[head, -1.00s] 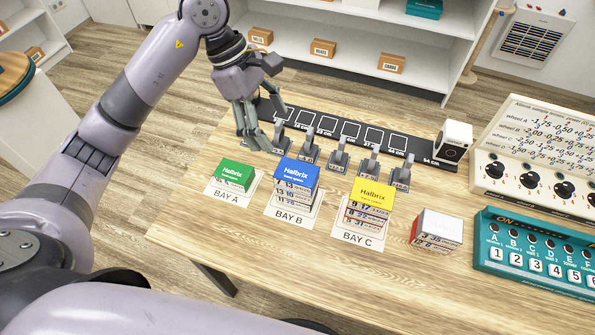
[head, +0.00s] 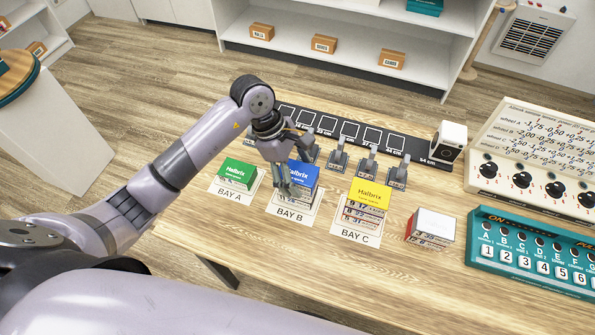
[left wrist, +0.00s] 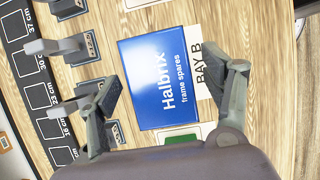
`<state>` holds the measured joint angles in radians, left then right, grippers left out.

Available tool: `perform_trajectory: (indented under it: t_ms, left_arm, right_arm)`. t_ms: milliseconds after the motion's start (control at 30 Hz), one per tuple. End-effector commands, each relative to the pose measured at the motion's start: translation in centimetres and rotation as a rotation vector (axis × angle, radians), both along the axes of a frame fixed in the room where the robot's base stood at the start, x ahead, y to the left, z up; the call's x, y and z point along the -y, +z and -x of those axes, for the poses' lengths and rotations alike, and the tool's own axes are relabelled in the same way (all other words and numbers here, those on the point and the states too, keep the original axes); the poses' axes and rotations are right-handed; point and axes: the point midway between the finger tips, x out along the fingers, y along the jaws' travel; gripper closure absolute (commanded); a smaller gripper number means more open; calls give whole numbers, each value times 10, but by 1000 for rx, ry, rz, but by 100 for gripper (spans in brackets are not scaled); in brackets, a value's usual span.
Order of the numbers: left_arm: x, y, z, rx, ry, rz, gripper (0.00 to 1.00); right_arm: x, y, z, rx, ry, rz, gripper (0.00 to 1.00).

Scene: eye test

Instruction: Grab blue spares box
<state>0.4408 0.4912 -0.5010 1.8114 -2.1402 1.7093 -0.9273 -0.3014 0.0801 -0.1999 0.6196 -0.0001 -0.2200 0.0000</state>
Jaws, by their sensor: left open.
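The blue Halbrix frame spares box (head: 304,173) stands on the BAY B card (head: 294,216) on the wooden table. Its blue lid also shows in the left wrist view (left wrist: 155,75). My left gripper (head: 286,184) is over the box and hides part of its left side and front. In the left wrist view, my left gripper (left wrist: 172,78) is open and the box appears between its spread fingers, with a gap on each side. I cannot tell how far down beside the box the fingertips reach. My right gripper is not in view.
A green box (head: 237,174) stands left on BAY A and a yellow-topped box (head: 370,194) right on BAY C. A white-topped box (head: 435,224) stands farther right. Several grey stands (head: 338,158) line up behind, before a black marked strip (head: 400,145). The table front is clear.

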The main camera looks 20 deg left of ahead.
Motion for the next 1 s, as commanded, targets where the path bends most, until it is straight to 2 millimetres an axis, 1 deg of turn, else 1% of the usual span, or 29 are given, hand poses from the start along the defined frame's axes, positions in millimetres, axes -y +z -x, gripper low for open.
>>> perform_trajectory:
  t_ms: [233,267,1000]
  left_arm:
    - [1,-3,0,0,0,0,27]
    - [1,-3,0,0,0,0,28]
    - [1,-3,0,0,0,0,77]
  right_arm:
    - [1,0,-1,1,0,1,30]
    - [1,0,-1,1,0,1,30]
    - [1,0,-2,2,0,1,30]
